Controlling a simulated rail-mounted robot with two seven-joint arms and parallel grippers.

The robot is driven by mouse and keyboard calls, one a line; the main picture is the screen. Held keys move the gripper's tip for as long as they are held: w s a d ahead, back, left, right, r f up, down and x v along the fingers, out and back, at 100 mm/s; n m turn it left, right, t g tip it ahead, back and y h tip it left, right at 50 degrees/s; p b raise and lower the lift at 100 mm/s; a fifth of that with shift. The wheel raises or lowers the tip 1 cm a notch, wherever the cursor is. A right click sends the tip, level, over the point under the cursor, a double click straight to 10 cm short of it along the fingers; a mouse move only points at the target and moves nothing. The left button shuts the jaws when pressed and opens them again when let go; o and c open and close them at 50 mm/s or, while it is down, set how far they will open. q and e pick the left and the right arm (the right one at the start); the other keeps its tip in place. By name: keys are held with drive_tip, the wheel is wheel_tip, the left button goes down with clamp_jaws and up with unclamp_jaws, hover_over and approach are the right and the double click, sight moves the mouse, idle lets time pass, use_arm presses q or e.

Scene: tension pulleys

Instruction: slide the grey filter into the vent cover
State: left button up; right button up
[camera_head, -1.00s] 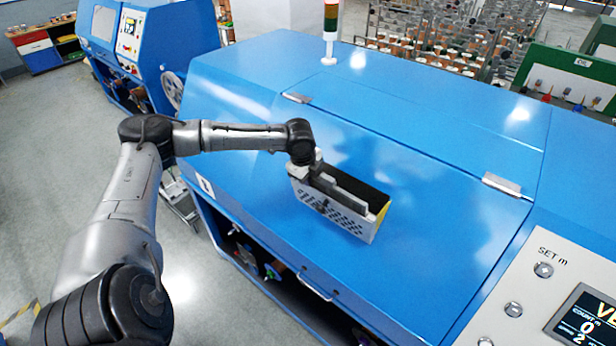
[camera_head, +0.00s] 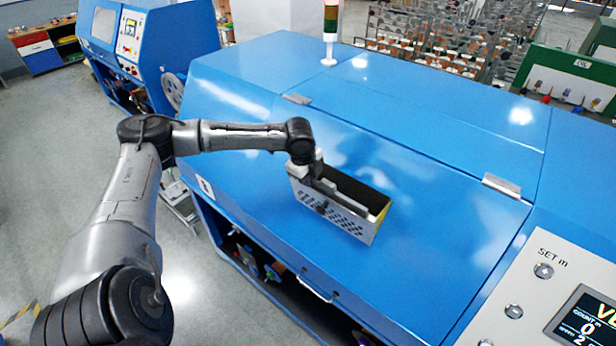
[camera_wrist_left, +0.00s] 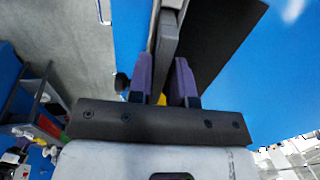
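The vent cover (camera_head: 335,211) is a pale box with a perforated front, a dark inside and a yellow patch at its right end. It sits on the sloping blue machine lid. My left gripper (camera_head: 318,186) is at its upper left end. In the left wrist view, the purple-padded fingers of my left gripper (camera_wrist_left: 162,82) flank the grey filter (camera_wrist_left: 166,40), a narrow grey bar, and look shut on it. The dark inside of the cover (camera_wrist_left: 222,35) lies to its right. How deep the filter sits is hidden. My right gripper is out of view.
The blue machine lid (camera_head: 440,215) is clear around the cover. It has hinges (camera_head: 501,186) on its upper edge and a handle (camera_head: 314,287) at its lower edge. A control panel (camera_head: 560,290) is at the lower right. A signal lamp (camera_head: 330,30) stands behind.

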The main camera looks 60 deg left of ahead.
use_arm(q)
drive_tip(key=o, duration=0.4)
drive_tip(key=shift+b+v, duration=1.65)
drive_tip(key=shift+v, duration=5.25)
drive_tip(key=shift+s, duration=0.1)
